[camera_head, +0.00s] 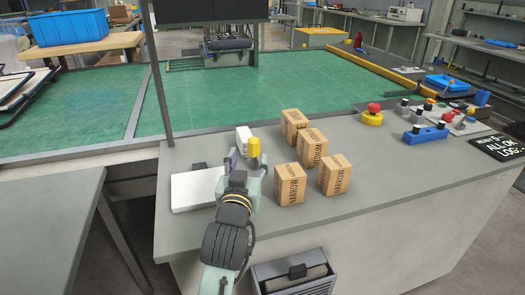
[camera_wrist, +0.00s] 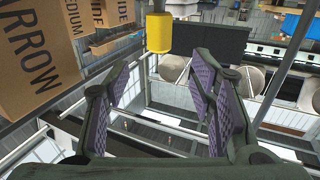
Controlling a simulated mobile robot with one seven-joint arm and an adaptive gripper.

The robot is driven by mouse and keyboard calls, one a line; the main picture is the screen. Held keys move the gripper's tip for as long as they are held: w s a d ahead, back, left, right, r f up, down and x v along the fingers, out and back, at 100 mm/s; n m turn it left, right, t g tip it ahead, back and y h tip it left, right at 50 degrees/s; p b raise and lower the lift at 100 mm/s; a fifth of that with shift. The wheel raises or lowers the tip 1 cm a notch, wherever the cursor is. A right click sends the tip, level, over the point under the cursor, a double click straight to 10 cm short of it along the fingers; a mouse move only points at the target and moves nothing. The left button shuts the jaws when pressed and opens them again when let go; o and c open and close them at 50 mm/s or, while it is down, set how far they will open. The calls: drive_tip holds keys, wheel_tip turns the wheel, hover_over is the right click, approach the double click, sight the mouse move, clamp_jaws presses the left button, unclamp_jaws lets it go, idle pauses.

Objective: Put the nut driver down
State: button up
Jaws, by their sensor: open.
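A yellow cylinder (camera_head: 253,147), which looks like the nut driver's handle, stands upright at my gripper (camera_head: 247,164) over the grey counter. In the wrist view the yellow handle (camera_wrist: 159,31) shows at the top centre, just beyond the fingertips. My gripper's two purple-padded fingers (camera_wrist: 160,75) are spread apart, with nothing visible between the pads.
Several cardboard boxes (camera_head: 313,149) stand right of my gripper. A white flat case (camera_head: 195,189) lies to its left, and a small white block (camera_head: 243,137) is behind. A red-and-yellow button (camera_head: 373,115) stands farther right. The counter's front right is clear.

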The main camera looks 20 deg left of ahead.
sight(253, 143)
drive_tip(key=w, duration=0.2)
drive_tip(key=w+a+p, duration=0.1)
drive_tip(key=w, duration=0.1)
drive_tip(key=shift+w+r+p, duration=0.1)
drive_tip(key=shift+w+p, duration=0.1)
drive_tip(key=shift+p, duration=0.1)
drive_tip(key=w+p, duration=0.3)
drive_tip(key=w, duration=0.1)
drive_tip(key=shift+w+a, duration=0.1)
drive_tip(key=shift+a, duration=0.2)
drive_tip(key=shift+w+a, duration=0.1)
drive_tip(key=shift+w, duration=0.35)
clamp_jaws()
